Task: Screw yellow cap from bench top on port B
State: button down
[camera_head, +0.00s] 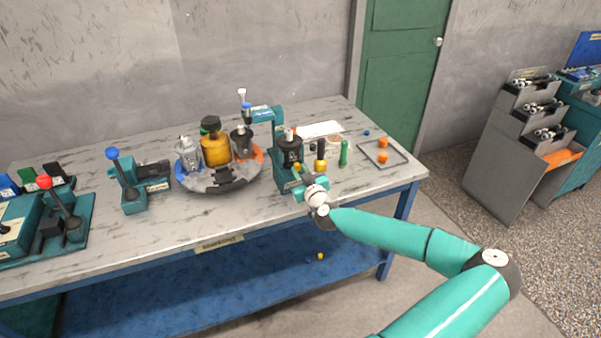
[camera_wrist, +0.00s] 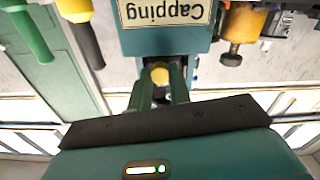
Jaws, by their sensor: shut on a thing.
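My gripper (camera_head: 299,183) is at the front of the teal capping stand (camera_head: 279,130). In the wrist view my gripper (camera_wrist: 161,84) has its two teal fingers shut on a yellow cap (camera_wrist: 160,72). The stand fills the top centre of that view, with its "Capping" label (camera_wrist: 165,12) upside down. A dark cylindrical motor body (camera_head: 290,149) sits in the stand. I cannot make out port B, nor whether the cap touches a port.
A yellow-and-black tool (camera_head: 321,155) and a green tool (camera_head: 344,153) stand right of the stand. A tray (camera_head: 366,147) with orange parts lies farther right. A round carousel (camera_head: 225,180) with motor parts is close on the left.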

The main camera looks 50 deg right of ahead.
jog(key=shift+m, duration=1)
jog(key=shift+m, duration=1)
jog(key=c, duration=1.5)
grip_release()
jog(key=shift+s+a+r, duration=0.1)
jog(key=shift+s+a, duration=0.05)
jog(key=shift+s, duration=0.05)
